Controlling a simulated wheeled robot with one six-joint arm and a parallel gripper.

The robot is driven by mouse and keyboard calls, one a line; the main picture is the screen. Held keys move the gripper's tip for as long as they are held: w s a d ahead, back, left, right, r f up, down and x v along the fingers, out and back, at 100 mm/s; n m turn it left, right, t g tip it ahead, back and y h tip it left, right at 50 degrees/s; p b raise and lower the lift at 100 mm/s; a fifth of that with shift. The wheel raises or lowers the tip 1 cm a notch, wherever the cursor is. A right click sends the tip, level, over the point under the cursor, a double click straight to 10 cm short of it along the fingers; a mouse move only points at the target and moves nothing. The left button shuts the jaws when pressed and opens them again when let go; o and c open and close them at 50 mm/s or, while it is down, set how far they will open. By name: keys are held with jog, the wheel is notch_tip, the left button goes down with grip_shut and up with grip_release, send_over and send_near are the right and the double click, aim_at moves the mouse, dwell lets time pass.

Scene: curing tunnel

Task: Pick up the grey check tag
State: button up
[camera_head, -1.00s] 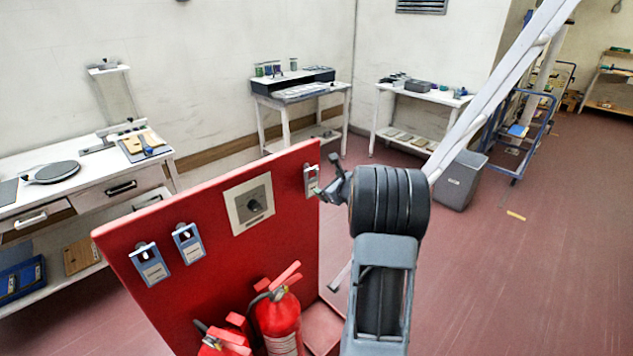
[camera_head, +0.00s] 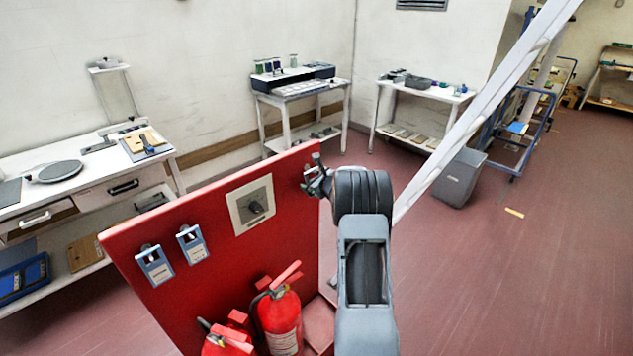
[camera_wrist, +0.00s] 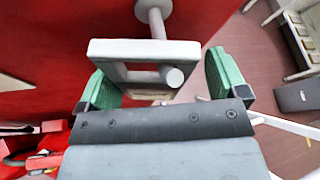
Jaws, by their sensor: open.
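The grey check tag (camera_wrist: 115,50) hangs on a peg (camera_wrist: 155,12) on the red board. In the wrist view its pale top edge and slot show, with the round end of the peg through it. My gripper (camera_wrist: 164,82) is open, one green-padded finger on each side of the tag. The left finger is close to the tag and the right one stands farther off. Contact cannot be told. The tag's lower part is hidden behind the gripper body. In the head view my gripper (camera_head: 319,178) is at the board's right edge and largely covers the tag.
Two blue-and-white tags (camera_head: 155,266) (camera_head: 192,244) hang to the left on the red board (camera_head: 225,265), with a rotary switch (camera_head: 254,206) between them and my gripper. Fire extinguishers (camera_head: 280,318) stand below. Open floor (camera_head: 510,280) lies to the right.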

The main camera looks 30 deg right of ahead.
jog(key=shift+c, duration=0.3)
jog(key=c, duration=1)
jog(key=shift+r, duration=0.15)
jog(key=shift+r+b, duration=0.35)
jog(key=shift+r, duration=0.25)
jog(key=s+d+b, duration=0.3)
jog(key=s+b, duration=0.1)
jog(key=s, duration=1.3)
jog(key=shift+s, duration=0.4)
jog(key=shift+d, duration=0.15)
